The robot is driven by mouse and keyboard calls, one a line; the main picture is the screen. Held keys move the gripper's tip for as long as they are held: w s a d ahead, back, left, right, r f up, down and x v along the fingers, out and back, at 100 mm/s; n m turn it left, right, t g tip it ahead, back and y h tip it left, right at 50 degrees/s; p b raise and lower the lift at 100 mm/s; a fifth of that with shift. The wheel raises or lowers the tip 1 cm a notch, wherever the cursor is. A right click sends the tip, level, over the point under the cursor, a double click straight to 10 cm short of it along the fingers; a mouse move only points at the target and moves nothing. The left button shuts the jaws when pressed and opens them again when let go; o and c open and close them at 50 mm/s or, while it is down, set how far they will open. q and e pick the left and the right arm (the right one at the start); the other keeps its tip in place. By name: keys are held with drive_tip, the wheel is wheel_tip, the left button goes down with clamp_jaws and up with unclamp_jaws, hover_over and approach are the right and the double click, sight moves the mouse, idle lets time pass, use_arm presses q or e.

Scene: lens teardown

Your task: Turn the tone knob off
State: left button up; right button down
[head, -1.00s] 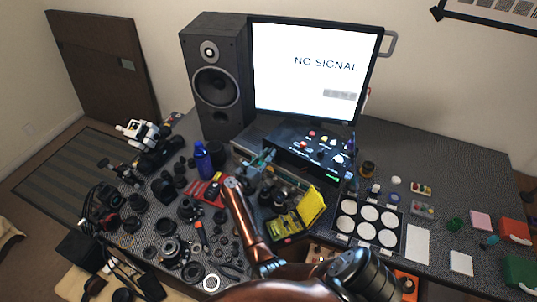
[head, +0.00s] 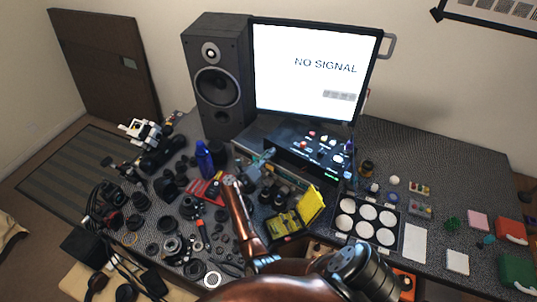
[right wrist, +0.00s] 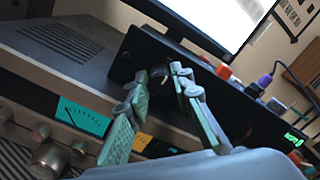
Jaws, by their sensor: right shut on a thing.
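A black panel box (head: 300,158) with several coloured knobs and a green display stands below the monitor; its front also shows in the right wrist view (right wrist: 240,112). My right gripper (head: 268,156) reaches its left end. In the right wrist view, my right gripper (right wrist: 157,84) has its green-padded fingers on either side of a dark round knob (right wrist: 158,79) at the left end of the panel, and is shut on it. I cannot read a label on this knob, and its pointer is not clear. My left gripper is not in view.
A grey unit with a teal meter (right wrist: 83,117) and metal knobs sits beside and below the panel. The speaker (head: 217,80) and monitor (head: 312,70) stand behind. A yellow open case (head: 311,206) and many lens parts crowd the desk near my arm.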

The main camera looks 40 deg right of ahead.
idle(0.3)
drive_tip(key=c, duration=1.7)
unclamp_jaws()
